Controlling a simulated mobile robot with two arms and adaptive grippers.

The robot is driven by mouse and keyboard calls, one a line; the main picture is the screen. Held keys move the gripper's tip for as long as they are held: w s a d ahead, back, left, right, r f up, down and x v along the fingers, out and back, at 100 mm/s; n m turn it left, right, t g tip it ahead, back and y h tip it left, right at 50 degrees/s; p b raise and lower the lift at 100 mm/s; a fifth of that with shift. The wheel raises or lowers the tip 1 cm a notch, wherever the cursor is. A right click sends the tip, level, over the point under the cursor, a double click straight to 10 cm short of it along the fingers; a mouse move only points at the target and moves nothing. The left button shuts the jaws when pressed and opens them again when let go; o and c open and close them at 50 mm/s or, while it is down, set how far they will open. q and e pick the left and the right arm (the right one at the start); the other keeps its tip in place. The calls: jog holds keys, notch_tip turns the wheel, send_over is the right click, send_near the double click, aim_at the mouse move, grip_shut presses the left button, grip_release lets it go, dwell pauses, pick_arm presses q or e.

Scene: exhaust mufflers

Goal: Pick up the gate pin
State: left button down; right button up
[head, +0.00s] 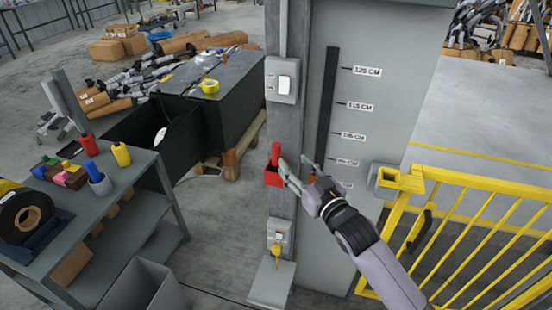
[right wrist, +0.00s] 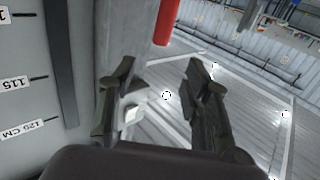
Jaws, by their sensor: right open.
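The gate pin (head: 276,150) shows as a red upright handle in a red holder (head: 272,179) on the grey post. In the right wrist view the red pin (right wrist: 167,20) is at the top, ahead of the fingertips and roughly between them. My right gripper (head: 294,163) is open and empty, just right of the pin in the head view, with its fingers pointing toward the post. In the right wrist view its two fingers (right wrist: 162,72) are spread apart, with nothing between them. The pin's lower part is hidden in the holder. My left gripper is not in view.
The grey post (head: 285,120) carries a switch box (head: 282,80) above the holder and a socket (head: 280,238) below. A height-marked panel (head: 385,60) stands to the right. A yellow gate (head: 480,182) is at the far right, a grey cart (head: 125,185) at left.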

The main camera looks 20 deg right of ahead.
aim_at(279, 148)
jog(key=w+p, duration=0.1)
jog(key=w, duration=0.2)
jog(key=w+a+p, duration=0.1)
jog(key=w, duration=0.3)
jog(key=w+a, duration=0.1)
jog(key=w, duration=0.2)
jog(key=shift+w+f+p, duration=0.15)
jog(key=shift+f+p, duration=0.1)
jog(key=shift+p, duration=0.15)
jog(key=shift+w+f, duration=0.1)
jog(key=shift+w, duration=0.15)
jog(key=shift+s, duration=0.1)
jog(key=shift+c, duration=0.7)
grip_shut()
